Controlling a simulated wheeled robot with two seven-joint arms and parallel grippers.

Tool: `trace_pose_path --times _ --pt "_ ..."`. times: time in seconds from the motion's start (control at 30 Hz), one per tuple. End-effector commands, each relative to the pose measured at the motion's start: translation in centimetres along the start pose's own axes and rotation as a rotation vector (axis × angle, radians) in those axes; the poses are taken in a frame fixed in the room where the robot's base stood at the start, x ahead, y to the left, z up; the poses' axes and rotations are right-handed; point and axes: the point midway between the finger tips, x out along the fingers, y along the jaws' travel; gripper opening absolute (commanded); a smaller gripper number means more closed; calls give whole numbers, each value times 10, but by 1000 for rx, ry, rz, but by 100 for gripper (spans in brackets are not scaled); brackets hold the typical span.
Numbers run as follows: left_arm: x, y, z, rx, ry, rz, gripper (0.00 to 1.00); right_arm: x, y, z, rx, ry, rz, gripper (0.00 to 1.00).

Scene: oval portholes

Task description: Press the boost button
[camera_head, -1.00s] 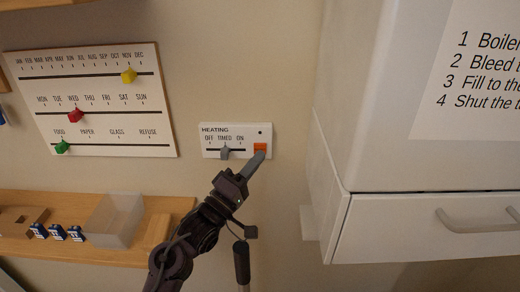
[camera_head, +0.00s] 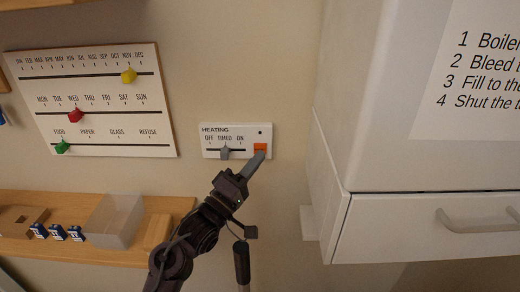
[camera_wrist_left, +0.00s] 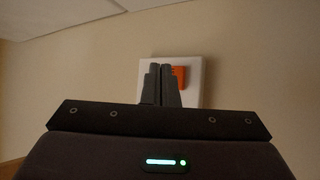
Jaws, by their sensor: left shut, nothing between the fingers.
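The boost button is the orange button (camera_head: 260,147) at the right end of the white heating panel (camera_head: 209,153) on the wall. It also shows in the left wrist view (camera_wrist_left: 179,76), partly hidden behind my fingers. My left gripper (camera_head: 257,158) is shut and empty. Its fingertips overlap the lower part of the orange button in the head view; whether they touch it I cannot tell. In the left wrist view the closed fingers (camera_wrist_left: 160,72) point at the panel, just left of the button's visible part. The grey slider (camera_head: 224,153) stands at TIMED. My right gripper is not in view.
A calendar board (camera_head: 100,118) with yellow, red and green markers hangs to the left. A wooden shelf (camera_head: 180,206) below it holds a clear bin (camera_head: 113,220) and small blue-and-white boxes. A white cabinet (camera_head: 370,120) stands out at the right. The wall around the panel is bare.

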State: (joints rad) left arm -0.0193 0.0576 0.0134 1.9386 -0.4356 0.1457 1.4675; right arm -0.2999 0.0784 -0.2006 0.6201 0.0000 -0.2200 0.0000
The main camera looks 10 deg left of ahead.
Motion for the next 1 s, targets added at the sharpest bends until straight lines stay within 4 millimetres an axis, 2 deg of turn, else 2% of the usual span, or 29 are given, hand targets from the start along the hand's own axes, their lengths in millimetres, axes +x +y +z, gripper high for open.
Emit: trace_pose_path --times 1.0 --pt "6 -4 -4 0 0 0 0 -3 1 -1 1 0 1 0"
